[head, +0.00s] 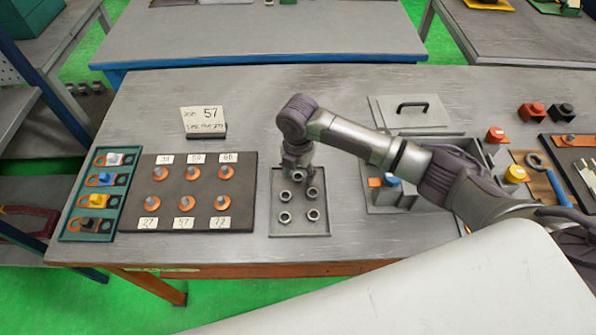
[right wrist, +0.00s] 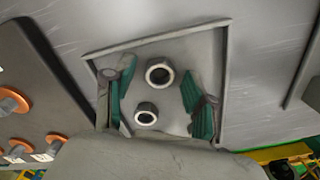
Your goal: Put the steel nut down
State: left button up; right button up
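Several steel nuts lie on a shallow grey square tray (head: 299,231) in the middle of the table. One steel nut (head: 298,177) is right beneath my right gripper (head: 298,167), which points down over the tray's far part. In the right wrist view, the green-padded fingers of the right gripper (right wrist: 157,85) stand apart. Between them I see a larger-looking steel nut (right wrist: 159,73) and a second nut (right wrist: 146,114). Neither is visibly touched by a finger. The other nuts are hidden in that view. My left gripper does not show.
Left of the tray is a dark board (head: 170,178) with several orange-ringed pegs and number labels. A green rack (head: 73,225) stands beyond it. A grey box with a handled panel (head: 410,116) is to the right.

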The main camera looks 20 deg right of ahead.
notch_tip(320, 180, up, 12)
jog(key=b, duration=0.1)
jog(key=shift+r, duration=0.2)
dwell(0.4)
jog(key=shift+f, duration=0.1)
dwell(0.3)
